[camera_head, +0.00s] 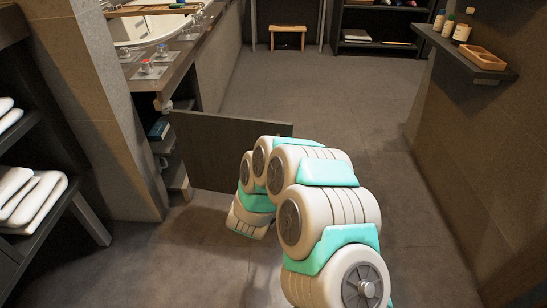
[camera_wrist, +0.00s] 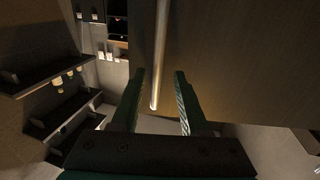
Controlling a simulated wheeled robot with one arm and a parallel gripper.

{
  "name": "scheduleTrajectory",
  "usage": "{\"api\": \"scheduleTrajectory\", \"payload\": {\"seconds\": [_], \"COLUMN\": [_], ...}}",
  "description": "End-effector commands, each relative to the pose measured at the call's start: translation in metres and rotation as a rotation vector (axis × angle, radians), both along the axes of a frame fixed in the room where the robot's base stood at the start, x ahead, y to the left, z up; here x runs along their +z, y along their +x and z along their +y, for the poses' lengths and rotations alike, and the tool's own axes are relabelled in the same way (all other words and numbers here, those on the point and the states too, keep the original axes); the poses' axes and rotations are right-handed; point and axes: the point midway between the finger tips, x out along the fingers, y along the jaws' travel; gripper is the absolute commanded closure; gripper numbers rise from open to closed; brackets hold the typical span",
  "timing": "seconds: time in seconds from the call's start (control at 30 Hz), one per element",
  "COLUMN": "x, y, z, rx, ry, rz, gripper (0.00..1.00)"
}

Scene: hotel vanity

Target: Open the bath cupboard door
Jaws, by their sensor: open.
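The dark bath cupboard door (camera_head: 225,148) stands swung out from the cupboard under the vanity, reaching right into the room. Part of the cupboard's inside (camera_head: 165,145) shows at its left edge. In the wrist view the door's face (camera_wrist: 240,60) fills the right side, with a long metal bar handle (camera_wrist: 160,55) along it. My gripper (camera_wrist: 160,75) is open, with one finger on each side of the handle's lower end in the picture. No finger visibly presses on the bar. In the head view my arm hides the gripper, and the handle is not visible.
The vanity counter (camera_head: 170,68) with a basin (camera_head: 150,25) is above the cupboard. A shelf rack with towels (camera_head: 30,195) stands at left. A wall shelf (camera_head: 465,55) with bottles and a tray is at right. Open floor (camera_head: 330,95) lies beyond the door.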

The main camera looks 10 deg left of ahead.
Motion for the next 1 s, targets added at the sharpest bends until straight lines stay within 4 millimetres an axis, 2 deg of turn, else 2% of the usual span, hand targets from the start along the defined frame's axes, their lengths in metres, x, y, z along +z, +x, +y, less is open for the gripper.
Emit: {"api": "scheduleTrajectory", "payload": {"seconds": [0.17,0.6,0.77,1.0], "x": [0.000,-0.001,0.000,0.000], "y": [-0.005,-0.069,-0.077,-0.078], "z": [0.001,0.010,0.011,0.010], "rx": [0.000,0.003,0.001,0.001], "ry": [0.000,0.000,0.001,0.000], "rz": [0.001,0.003,0.000,0.000], "gripper": [0.55,0.55,0.55,0.55]}}
